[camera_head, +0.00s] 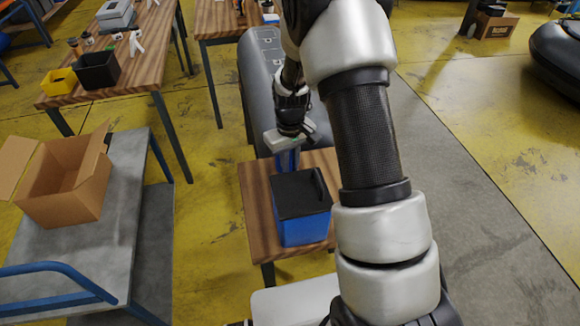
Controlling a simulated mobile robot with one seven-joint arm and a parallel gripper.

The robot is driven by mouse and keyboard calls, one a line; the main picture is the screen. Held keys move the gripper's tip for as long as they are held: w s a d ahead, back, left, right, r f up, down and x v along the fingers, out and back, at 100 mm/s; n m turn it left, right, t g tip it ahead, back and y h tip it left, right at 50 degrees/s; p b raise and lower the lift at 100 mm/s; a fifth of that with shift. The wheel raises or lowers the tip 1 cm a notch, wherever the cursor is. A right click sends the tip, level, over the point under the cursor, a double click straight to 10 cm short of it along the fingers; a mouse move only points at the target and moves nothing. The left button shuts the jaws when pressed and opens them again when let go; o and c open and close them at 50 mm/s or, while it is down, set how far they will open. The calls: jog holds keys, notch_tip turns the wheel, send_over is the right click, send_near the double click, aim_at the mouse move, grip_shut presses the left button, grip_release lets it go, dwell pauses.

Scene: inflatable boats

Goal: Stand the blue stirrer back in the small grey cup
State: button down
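My gripper (287,152) hangs over the far part of a small wooden table (256,205), pointing down. A small blue shape shows right under its pale body; I cannot tell whether this is the blue stirrer, the fingers or something else behind. The fingertips are not clear, so I cannot tell whether the gripper is open or shut. I cannot make out the small grey cup; my arm and the box may hide it.
A blue box with a black lid (302,218) stands on the small table, close in front of my gripper. A grey inflatable boat (262,70) lies behind. A cart (110,255) with an open cardboard box (65,190) stands left. Yellow floor (210,150) lies between.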

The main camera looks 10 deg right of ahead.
jog(key=c, duration=1.7)
grip_release()
jog(key=shift+o, duration=0.2)
jog(key=shift+r, duration=0.1)
notch_tip(320, 180, up, 16)
jog(key=s+r+m+t+p, duration=0.2)
jog(key=s+r+t, duration=0.1)
jog(key=s+r, duration=1.05)
jog(key=s+r+m+t+p, duration=0.1)
jog(key=s+r, duration=0.3)
jog(key=s, duration=0.6)
jog(key=shift+r+t, duration=0.15)
jog(key=shift+t, duration=0.55)
jog(key=shift+s+m, duration=0.3)
jog(key=shift+c, duration=0.5)
